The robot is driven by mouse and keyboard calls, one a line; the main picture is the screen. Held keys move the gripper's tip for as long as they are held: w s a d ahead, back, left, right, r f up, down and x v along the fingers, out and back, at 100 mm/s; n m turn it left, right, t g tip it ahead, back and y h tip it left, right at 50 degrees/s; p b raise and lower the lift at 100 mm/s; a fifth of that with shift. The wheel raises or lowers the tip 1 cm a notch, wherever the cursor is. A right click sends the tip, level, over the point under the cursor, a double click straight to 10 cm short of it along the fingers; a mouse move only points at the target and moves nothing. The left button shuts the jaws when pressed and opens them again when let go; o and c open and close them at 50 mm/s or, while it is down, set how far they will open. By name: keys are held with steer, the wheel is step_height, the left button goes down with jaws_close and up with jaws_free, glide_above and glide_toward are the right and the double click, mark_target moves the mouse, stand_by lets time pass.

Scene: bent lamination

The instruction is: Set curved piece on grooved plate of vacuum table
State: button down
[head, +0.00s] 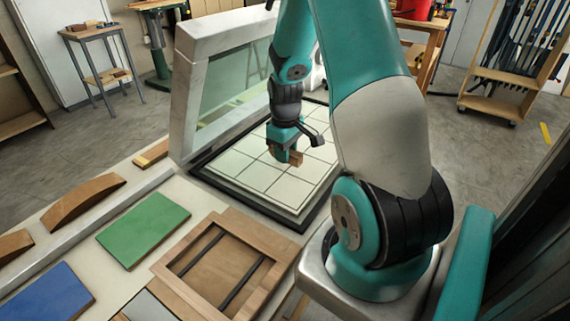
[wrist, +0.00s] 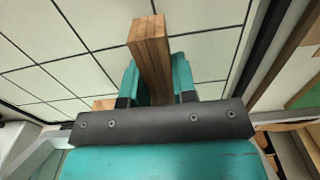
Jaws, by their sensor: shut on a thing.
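The grooved plate (head: 262,178) is pale with dark grid lines and lies in the black-edged vacuum table (head: 258,207). It also fills much of the wrist view (wrist: 60,75). My gripper (head: 287,153) is over the plate, pointing down. It is shut on the curved piece (head: 296,158), a brown wooden part mostly hidden by the fingers in the head view. In the wrist view the piece (wrist: 150,50) stands out between the teal fingers (wrist: 152,88), with layered wood grain showing. I cannot tell whether it touches the plate.
The table's raised white-framed lid (head: 180,100) stands along the plate's left side. In front lie a wooden frame with dark bars (head: 180,264), a green board (head: 145,228) and a blue board (head: 48,297). Another curved wooden piece (head: 84,202) lies at left. Visible plate around my gripper is bare.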

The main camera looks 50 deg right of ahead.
mark_target(286, 172)
steer(key=shift+f, duration=2.1)
steer(key=shift+f, duration=0.1)
steer(key=shift+f, duration=0.15)
steer(key=c, duration=0.9)
jaws_free()
